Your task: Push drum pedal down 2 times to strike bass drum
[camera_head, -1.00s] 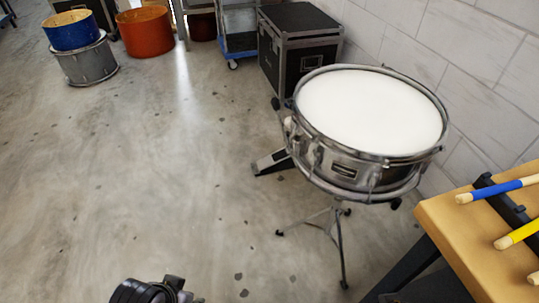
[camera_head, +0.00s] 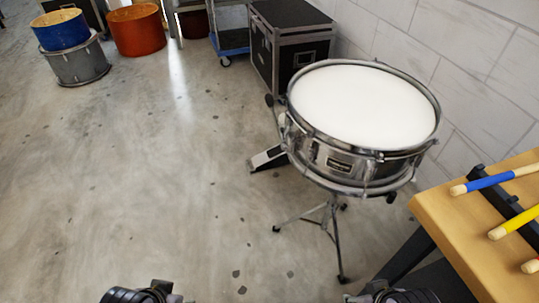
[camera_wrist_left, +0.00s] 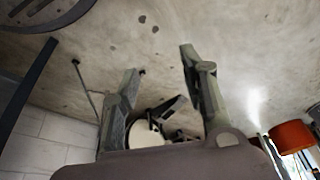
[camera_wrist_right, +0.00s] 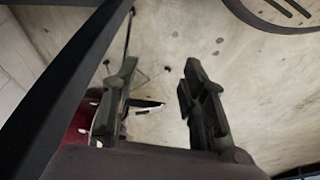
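The drum pedal (camera_head: 268,158) is a dark wedge with a light plate, on the floor left of the snare drum. Part of it is hidden behind the snare drum. I cannot clearly identify the bass drum in the head view; a dark red shape (camera_wrist_right: 82,122) partly shows in the right wrist view. My left gripper (camera_wrist_left: 158,62) is open and empty, with a dark and pale shape, perhaps the pedal, beyond its fingers. My right gripper (camera_wrist_right: 159,66) is open and empty above the floor. Both arms show only at the bottom of the head view, well short of the pedal.
A snare drum (camera_head: 362,100) on a thin tripod stand stands right of the pedal. A wooden table (camera_head: 450,225) with drumsticks is at the right. A black case (camera_head: 290,50) stands by the wall. Open floor lies to the left.

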